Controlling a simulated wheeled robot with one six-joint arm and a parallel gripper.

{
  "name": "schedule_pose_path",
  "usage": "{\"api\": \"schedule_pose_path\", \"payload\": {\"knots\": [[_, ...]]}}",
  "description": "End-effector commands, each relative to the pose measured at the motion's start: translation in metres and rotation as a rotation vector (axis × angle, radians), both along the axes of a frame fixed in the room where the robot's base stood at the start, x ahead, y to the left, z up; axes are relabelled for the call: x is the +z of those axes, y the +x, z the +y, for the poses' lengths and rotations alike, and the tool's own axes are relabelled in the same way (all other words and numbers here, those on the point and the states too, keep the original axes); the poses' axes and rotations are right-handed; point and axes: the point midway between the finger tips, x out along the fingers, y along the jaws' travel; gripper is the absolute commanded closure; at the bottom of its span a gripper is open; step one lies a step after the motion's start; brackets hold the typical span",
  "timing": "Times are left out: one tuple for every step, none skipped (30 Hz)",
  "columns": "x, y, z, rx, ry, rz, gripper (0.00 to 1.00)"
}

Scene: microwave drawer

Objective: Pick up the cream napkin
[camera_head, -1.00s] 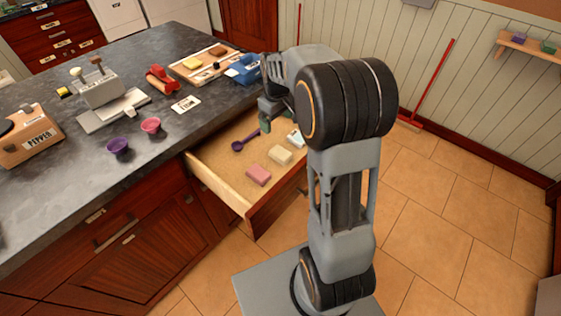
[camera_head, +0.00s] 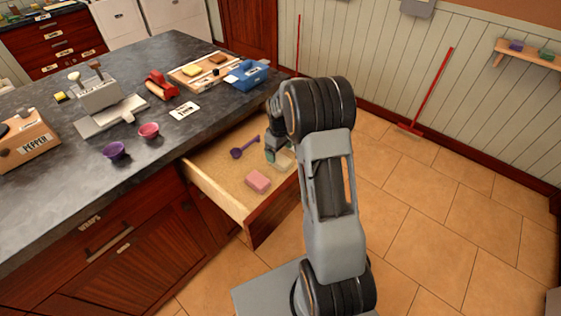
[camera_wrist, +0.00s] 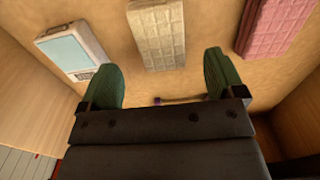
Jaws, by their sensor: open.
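The cream napkin (camera_head: 286,159) lies flat in the open drawer, partly hidden by my gripper (camera_head: 272,153) in the head view. In the wrist view the cream napkin (camera_wrist: 157,32) is at the top middle, just beyond the gap between the green fingertips. My gripper (camera_wrist: 162,75) is open and empty above the drawer floor. The fingers appear apart from the napkin; their exact height over it is hard to tell.
A pink block-like item (camera_head: 257,181) lies left of the napkin in the head view. A purple scoop (camera_head: 244,147) lies farther back. A blue-and-white item (camera_wrist: 72,48) flanks the napkin. Wooden drawer walls (camera_head: 215,191) enclose them; the counter (camera_head: 60,190) adjoins.

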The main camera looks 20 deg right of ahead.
Motion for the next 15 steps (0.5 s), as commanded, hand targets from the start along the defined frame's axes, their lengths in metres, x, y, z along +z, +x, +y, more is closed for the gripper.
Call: {"api": "schedule_pose_path", "payload": {"knots": [[-0.007, -0.002, 0.000, 0.000, 0.001, 0.004, 0.12], [-0.011, -0.002, 0.000, 0.000, 0.001, 0.004, 0.12], [-0.017, -0.003, 0.000, 0.000, 0.001, 0.004, 0.12], [-0.022, -0.004, 0.000, 0.000, 0.001, 0.004, 0.12], [-0.025, -0.004, 0.000, 0.000, 0.001, 0.004, 0.12], [-0.031, -0.004, 0.000, 0.000, 0.001, 0.004, 0.12], [-0.034, -0.004, 0.000, 0.000, 0.001, 0.004, 0.12], [-0.037, -0.004, 0.000, 0.000, 0.001, 0.004, 0.12], [-0.040, -0.004, 0.000, 0.000, 0.001, 0.003, 0.12], [-0.042, -0.004, 0.000, 0.000, 0.000, 0.001, 0.12], [-0.044, -0.004, 0.000, 0.000, 0.000, 0.001, 0.12], [-0.046, -0.004, 0.000, 0.000, 0.000, 0.001, 0.12], [-0.046, -0.004, 0.000, 0.000, 0.000, 0.001, 0.12], [-0.047, -0.004, 0.000, 0.000, 0.000, 0.001, 0.12], [-0.047, -0.004, 0.000, 0.000, 0.000, 0.001, 0.12]]}}
